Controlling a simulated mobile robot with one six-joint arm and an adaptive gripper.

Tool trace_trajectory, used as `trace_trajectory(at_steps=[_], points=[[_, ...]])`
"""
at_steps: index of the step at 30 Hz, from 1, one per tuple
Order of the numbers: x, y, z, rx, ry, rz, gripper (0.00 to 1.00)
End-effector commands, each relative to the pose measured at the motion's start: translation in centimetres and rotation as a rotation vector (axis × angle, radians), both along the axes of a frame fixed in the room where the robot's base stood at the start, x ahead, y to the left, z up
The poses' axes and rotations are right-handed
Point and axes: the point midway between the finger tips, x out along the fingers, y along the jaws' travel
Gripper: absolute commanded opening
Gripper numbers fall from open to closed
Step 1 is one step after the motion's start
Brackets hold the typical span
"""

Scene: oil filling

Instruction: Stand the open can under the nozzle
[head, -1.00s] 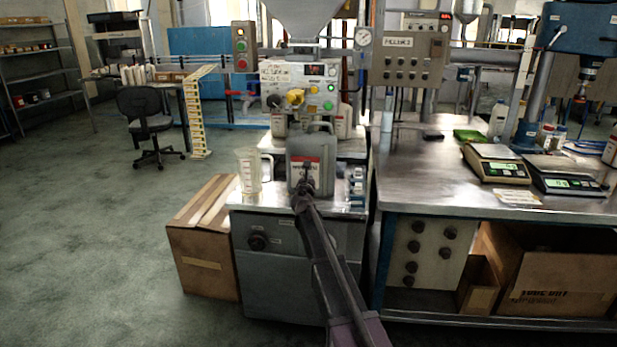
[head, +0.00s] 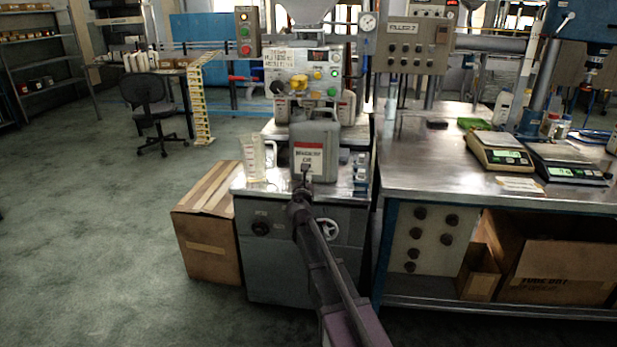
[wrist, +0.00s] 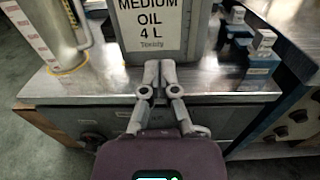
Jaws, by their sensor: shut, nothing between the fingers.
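A grey can (head: 318,140) with a handle and a white label stands upright on the steel top of the filling machine. In the wrist view the can (wrist: 190,45) fills the top middle, its label reading medium oil, 4 L. My gripper (head: 306,172) is just in front of the can, low at its label. In the wrist view my gripper (wrist: 158,72) has its fingertips together and empty, close to the can's lower front. I cannot tell whether they touch it. The can's opening and the nozzle cannot be made out.
A clear measuring jug (head: 256,160) stands left of the can, and small blue-and-white blocks (head: 361,172) stand to its right. Other cans stand behind. A cardboard box (head: 208,225) sits on the floor at left. A workbench (head: 430,165) with scales adjoins at right.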

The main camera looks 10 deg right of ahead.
Motion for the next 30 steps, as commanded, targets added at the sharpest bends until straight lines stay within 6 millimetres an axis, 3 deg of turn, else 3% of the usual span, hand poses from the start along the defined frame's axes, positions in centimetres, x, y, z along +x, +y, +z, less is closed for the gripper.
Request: trace_trajectory(at_steps=[17,23,30], points=[[-1.0,-0.9,-0.3,0.079,-0.007,-0.035,0.0],[-3.8,-3.6,-1.7,0.35,-0.035,-0.157,0.0],[-10.2,-7.6,-5.8,0.879,-0.097,-0.441,0.0]])
